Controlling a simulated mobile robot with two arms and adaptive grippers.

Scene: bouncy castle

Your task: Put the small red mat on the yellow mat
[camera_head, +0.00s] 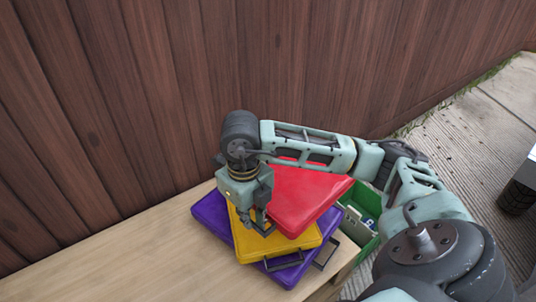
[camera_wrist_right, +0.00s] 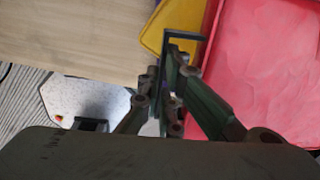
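The red mat (camera_head: 308,196) is above the yellow mat (camera_head: 283,243), turned relative to it and reaching past its right side. It looks raised or tilted; any contact between the two is hidden. The purple mat (camera_head: 210,212) lies under the yellow one. My right gripper (camera_head: 262,222) is at the red mat's left edge. In the right wrist view the fingers (camera_wrist_right: 168,92) are close together around a thin dark handle, with the red mat (camera_wrist_right: 265,70) right beside them and a yellow corner (camera_wrist_right: 172,25) behind. My left gripper is not in view.
The mats are on a light wooden table (camera_head: 120,260), clear on its left. A green crate (camera_head: 362,232) with small items stands right of the stack, partly behind my right arm. A brown plank wall (camera_head: 150,90) runs behind the table. Dark handles stick out from the yellow and purple mats.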

